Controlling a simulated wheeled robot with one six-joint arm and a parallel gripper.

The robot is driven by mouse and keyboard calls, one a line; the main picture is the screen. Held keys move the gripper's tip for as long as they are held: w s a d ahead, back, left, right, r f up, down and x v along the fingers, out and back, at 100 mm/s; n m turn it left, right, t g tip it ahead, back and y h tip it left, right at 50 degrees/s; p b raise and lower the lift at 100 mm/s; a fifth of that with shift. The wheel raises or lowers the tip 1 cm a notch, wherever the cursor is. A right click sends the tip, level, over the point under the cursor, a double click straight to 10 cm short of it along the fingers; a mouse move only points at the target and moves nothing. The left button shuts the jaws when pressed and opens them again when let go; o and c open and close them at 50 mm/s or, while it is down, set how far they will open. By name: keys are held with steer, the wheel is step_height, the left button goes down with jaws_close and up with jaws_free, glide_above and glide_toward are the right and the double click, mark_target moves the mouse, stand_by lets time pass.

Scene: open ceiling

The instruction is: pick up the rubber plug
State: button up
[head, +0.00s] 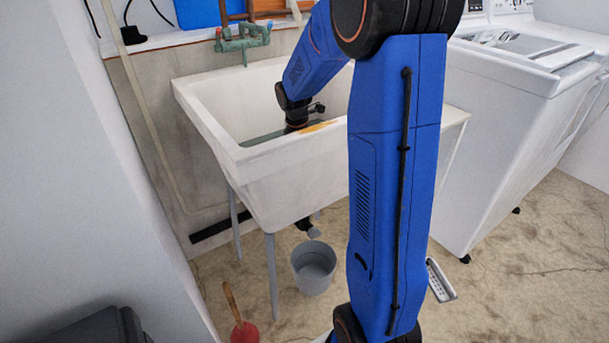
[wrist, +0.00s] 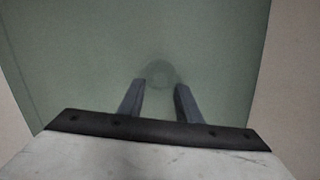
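A faint, dark round shape (wrist: 160,73), likely the rubber plug, shows on the greenish bottom of the sink in the wrist view. It is dim and blurred, so I cannot tell plug from drain for sure. My gripper (wrist: 159,86) is open, its two fingers apart with the round shape just beyond and between the tips. I cannot tell how far above it the tips are. In the head view my arm reaches down into the white sink (head: 275,186), and the front wall hides the fingers and the plug.
The sink walls (wrist: 292,85) rise on both sides of my gripper. A yellow item (head: 317,127) lies by the sink's front rim. A green tap (head: 243,42) is at the back. A grey bucket (head: 314,268) and a red plunger (head: 243,331) stand on the floor. A white washing machine (head: 500,120) is right.

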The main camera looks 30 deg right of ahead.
steer(key=shift+f, duration=0.5)
jaws_close()
steer(key=shift+r, duration=0.15)
step_height(320, 180, up, 10)
stand_by(0.4)
